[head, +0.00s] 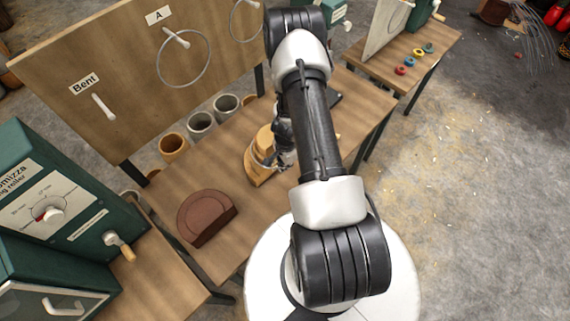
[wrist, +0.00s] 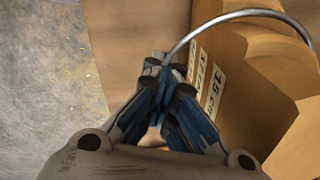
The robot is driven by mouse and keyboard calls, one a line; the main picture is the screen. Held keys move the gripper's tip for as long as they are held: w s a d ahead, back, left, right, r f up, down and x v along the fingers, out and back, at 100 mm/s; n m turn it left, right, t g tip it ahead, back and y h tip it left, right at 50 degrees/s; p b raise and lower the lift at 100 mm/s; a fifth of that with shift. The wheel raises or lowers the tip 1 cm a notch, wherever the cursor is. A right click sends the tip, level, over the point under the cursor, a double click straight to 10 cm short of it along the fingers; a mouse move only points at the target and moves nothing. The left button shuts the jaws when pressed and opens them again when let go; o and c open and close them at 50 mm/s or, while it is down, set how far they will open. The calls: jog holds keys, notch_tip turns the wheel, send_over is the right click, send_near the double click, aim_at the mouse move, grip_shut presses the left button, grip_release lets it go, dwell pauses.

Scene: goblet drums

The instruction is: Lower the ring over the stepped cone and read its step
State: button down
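The stepped cone (head: 259,155) is pale wood and stands on the workbench, partly hidden behind my arm in the head view. In the wrist view its steps (wrist: 235,52) fill the right side, with white size labels, one reading 15 cm. My gripper (wrist: 165,82) is shut on the thin grey metal ring (wrist: 250,13), beside the labelled face of the cone. The ring's visible arc passes across the cone's steps; its far part is out of the wrist view. I cannot tell whether it rests on a step. In the head view my gripper (head: 284,143) is at the cone's right side.
A board (head: 130,60) behind the bench has an empty peg labelled Bent (head: 104,106) and a ring (head: 160,75) at peg A. A brown rounded object (head: 207,217) lies on the bench (head: 165,200). A green machine (head: 50,200) stands left. Several pots stand behind the bench.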

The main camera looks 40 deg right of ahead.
jog(key=shift+f, duration=0.2)
jog(key=shift+f+b, duration=1)
jog(key=shift+b, duration=0.3)
jog(key=c, duration=1.9)
grip_release()
jog(key=shift+r, duration=0.15)
jog(key=c, duration=0.3)
jog(key=o, duration=0.4)
jog(key=shift+o, duration=0.2)
jog(key=shift+s+a, duration=0.1)
